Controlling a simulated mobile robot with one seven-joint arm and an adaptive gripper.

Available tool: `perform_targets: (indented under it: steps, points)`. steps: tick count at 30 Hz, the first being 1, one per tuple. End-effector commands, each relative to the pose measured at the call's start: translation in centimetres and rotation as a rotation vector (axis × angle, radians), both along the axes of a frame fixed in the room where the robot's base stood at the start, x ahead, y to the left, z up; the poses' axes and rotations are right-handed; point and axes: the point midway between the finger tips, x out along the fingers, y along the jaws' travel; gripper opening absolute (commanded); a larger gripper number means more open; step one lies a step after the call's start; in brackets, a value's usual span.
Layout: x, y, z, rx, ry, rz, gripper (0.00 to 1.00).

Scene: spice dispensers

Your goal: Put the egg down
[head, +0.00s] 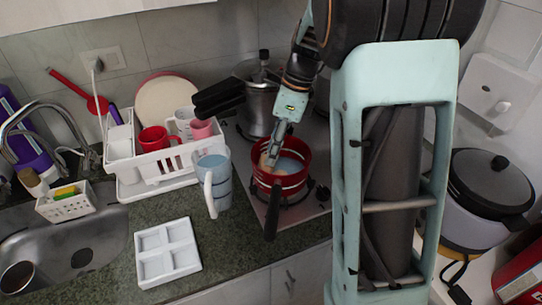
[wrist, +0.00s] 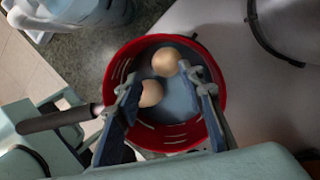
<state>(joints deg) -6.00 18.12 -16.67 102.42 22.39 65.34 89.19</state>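Two tan eggs are in the red pot in the wrist view, one near the middle (wrist: 150,93) and one further up (wrist: 165,62). The red pot (wrist: 218,72) holds a bluish, water-like content. It stands on the stove in the head view (head: 293,182), where a pale shape inside looks like an egg (head: 264,160). My gripper (wrist: 163,92) is over the pot with its fingers spread wide. The middle egg is close to the left finger, with a clear gap to the right finger. I cannot tell if that finger touches it. In the head view my gripper (head: 271,160) points down into the pot.
The pot's dark handle (head: 271,222) points toward the counter front. A white four-part tray (head: 167,252) lies empty on the counter. A pressure cooker (head: 258,105) stands behind. A dish rack (head: 160,160) is at back left.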

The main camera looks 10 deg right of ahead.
Motion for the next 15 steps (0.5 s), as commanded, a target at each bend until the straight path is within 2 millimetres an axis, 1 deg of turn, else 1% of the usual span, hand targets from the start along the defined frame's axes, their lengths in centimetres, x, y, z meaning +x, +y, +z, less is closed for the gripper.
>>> perform_targets:
  steps: [1, 3, 9, 12, 15]
  points:
    - [0.1, -0.4, 1.3, -0.001, -0.005, -0.001, 0.36]
    - [0.1, -0.9, 2.8, -0.002, -0.005, -0.001, 0.36]
    - [0.1, -1.9, 6.6, -0.001, -0.002, -0.002, 0.36]
    - [0.1, -2.2, 7.8, -0.001, -0.002, 0.000, 0.36]
    - [0.1, -2.4, 8.5, -0.001, -0.001, 0.000, 0.36]
